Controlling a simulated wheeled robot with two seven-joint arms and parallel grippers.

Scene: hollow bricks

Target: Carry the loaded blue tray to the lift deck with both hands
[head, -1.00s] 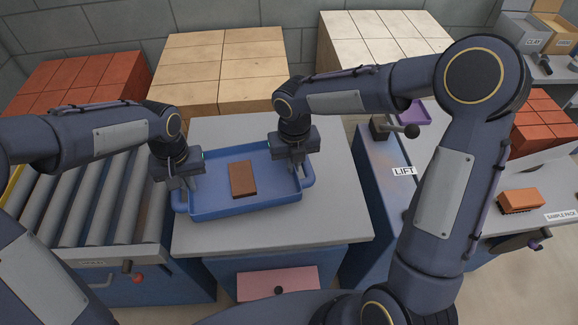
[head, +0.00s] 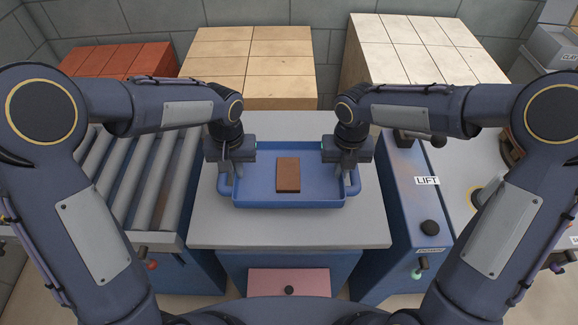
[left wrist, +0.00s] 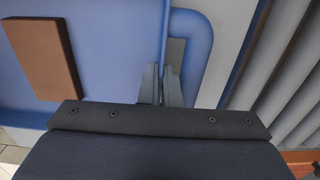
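The blue tray (head: 250,198) is at the middle of the grey table (head: 325,229), one brown brick (head: 288,174) lying flat in it. Whether the tray rests on the table or is slightly raised is unclear. My left gripper (head: 229,183) is at its left end; the left wrist view shows the fingers (left wrist: 161,85) close together across the tray's end wall, inside the handle loop (left wrist: 205,45). My right gripper (head: 349,184) is at the right end in a matching pose, fingertips partly hidden. The LIFT label (head: 427,181) is on a blue-sided unit right of the table.
A roller conveyor (head: 135,180) stands close on the left. Stacks of red (head: 120,59), tan (head: 250,65) and pale blocks (head: 425,48) stand behind. A black knob (head: 430,228) stands on the lift unit's near end. The table front is clear.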

